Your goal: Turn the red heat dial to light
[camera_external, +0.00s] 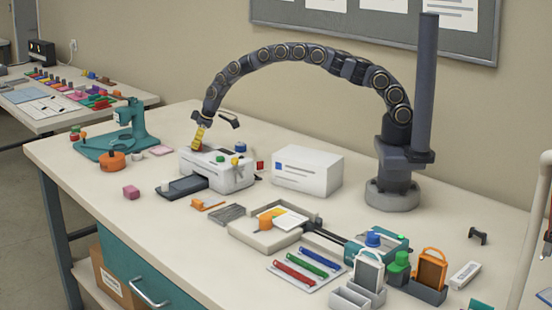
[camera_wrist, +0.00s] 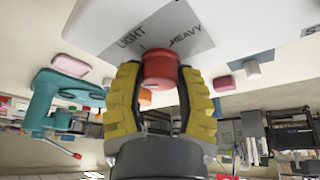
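The red heat dial (camera_wrist: 161,70) stands out from a grey plate (camera_wrist: 150,30) marked LIGHT on the left and HEAVY on the right in the wrist view. Short tick marks show by both words. No pointer on the dial is clear to me. My gripper (camera_wrist: 161,75) has its two yellow fingers closed in on the dial from both sides, with their tips against it. In the external view my gripper (camera_external: 197,146) is at the back left of the white laminator (camera_external: 232,178), and the dial is hidden there.
A teal machine (camera_external: 120,130) and an orange round object (camera_external: 112,161) stand left of the laminator. A white box (camera_external: 306,172) is on its right. A dark tray (camera_external: 181,187) lies in front. A tray with papers (camera_external: 255,236) is nearer the table's front.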

